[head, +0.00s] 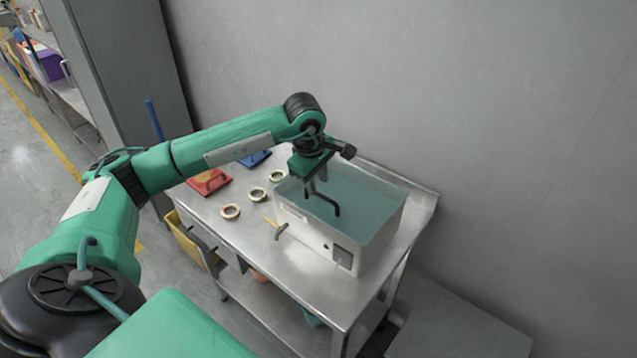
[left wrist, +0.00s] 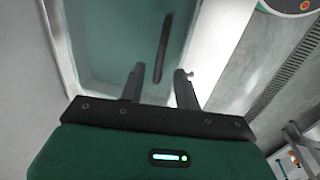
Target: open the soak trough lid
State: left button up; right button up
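The soak trough (head: 315,237) is a white box on the steel table. Its top is teal and see-through (head: 372,200); I cannot tell clear lid from liquid. A dark bar (left wrist: 162,48), which looks like a handle, lies over the teal area in the left wrist view. My left gripper (head: 322,192) points down over the near-left part of the trough. Its two fingers (left wrist: 158,84) are apart, with nothing seen held between them. The bar appears beyond the fingertips, roughly in line with the gap; contact cannot be told. My right gripper is not in view.
The steel table (head: 305,290) also holds several round rings (head: 230,212), a red block tool (head: 208,182), a blue one (head: 256,159) and a small yellow-handled tool (head: 280,231). The grey wall (head: 480,110) rises behind. A yellow bin (head: 188,240) stands at the table's left.

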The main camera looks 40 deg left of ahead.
aim_at(320, 194)
pick_arm(q)
jog(key=shift+w+f+p, duration=0.15)
jog(key=shift+f, duration=0.7)
jog(key=shift+w+f+p, duration=0.15)
jog(key=shift+f, duration=0.65)
grip_shut()
